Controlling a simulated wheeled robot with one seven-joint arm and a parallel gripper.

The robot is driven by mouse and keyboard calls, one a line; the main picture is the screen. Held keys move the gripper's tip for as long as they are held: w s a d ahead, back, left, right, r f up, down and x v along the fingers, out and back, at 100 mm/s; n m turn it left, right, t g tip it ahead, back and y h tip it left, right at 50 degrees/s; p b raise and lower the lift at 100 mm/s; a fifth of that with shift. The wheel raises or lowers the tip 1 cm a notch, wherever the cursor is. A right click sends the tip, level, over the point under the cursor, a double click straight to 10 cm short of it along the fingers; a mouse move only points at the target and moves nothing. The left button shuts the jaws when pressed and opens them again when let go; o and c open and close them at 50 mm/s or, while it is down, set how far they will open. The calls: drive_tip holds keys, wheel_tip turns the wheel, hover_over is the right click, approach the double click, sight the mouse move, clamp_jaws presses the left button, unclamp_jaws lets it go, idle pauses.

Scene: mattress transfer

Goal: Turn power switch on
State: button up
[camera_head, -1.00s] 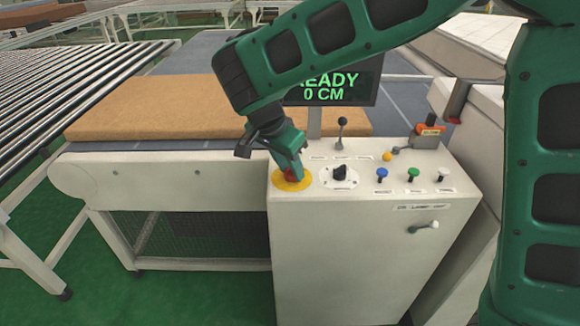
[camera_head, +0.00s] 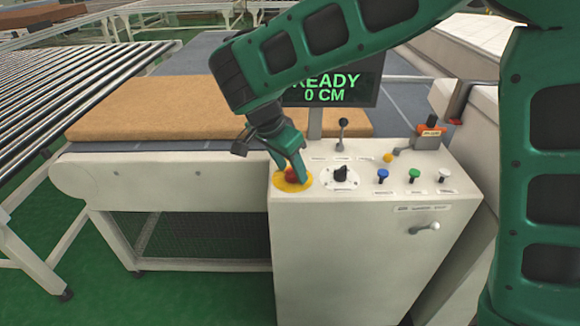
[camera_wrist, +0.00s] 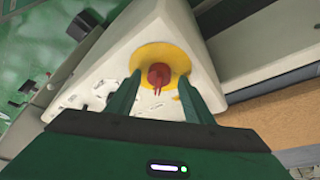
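The white control box (camera_head: 340,250) has a black rotary knob (camera_head: 341,174) on a round white plate and a small lever (camera_head: 425,228) on its front. The labels are too small to read, so I cannot tell which control is the power switch. A red mushroom button (camera_head: 291,174) sits on a yellow disc (camera_head: 307,183) left of the knob. My gripper (camera_head: 293,168) is over this button. In the wrist view, the open fingers of my gripper (camera_wrist: 159,80) stand either side of the red button (camera_wrist: 159,76), with gaps visible.
A display (camera_head: 330,88) behind the box reads READY, 0 CM. Blue (camera_head: 382,176), green (camera_head: 413,175) and white (camera_head: 442,176) buttons, a black-knobbed lever (camera_head: 342,130) and an orange-labelled device (camera_head: 430,135) share the top. A brown mattress (camera_head: 150,110) lies behind left.

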drive_tip(key=v, duration=1)
drive_tip(key=shift+r, duration=0.35)
drive_tip(key=s+d+n+g, duration=0.1)
drive_tip(key=s+d+g, duration=0.15)
drive_tip(key=d, duration=2.65)
drive_tip(key=s+d+f+n+y, duration=0.1)
drive_tip(key=s+d+f, duration=0.2)
drive_tip(key=s+d, duration=0.7)
drive_tip(key=s+d+f+y, duration=0.1)
drive_tip(key=s+f, duration=0.1)
drive_tip(key=s, duration=0.4)
drive_tip(key=s+d+f+n+y, duration=0.1)
drive_tip(key=s+f, duration=0.2)
drive_tip(key=s, duration=0.3)
drive_tip(key=shift+s+f+g+y, duration=0.3)
drive_tip(key=shift+s+g, duration=0.05)
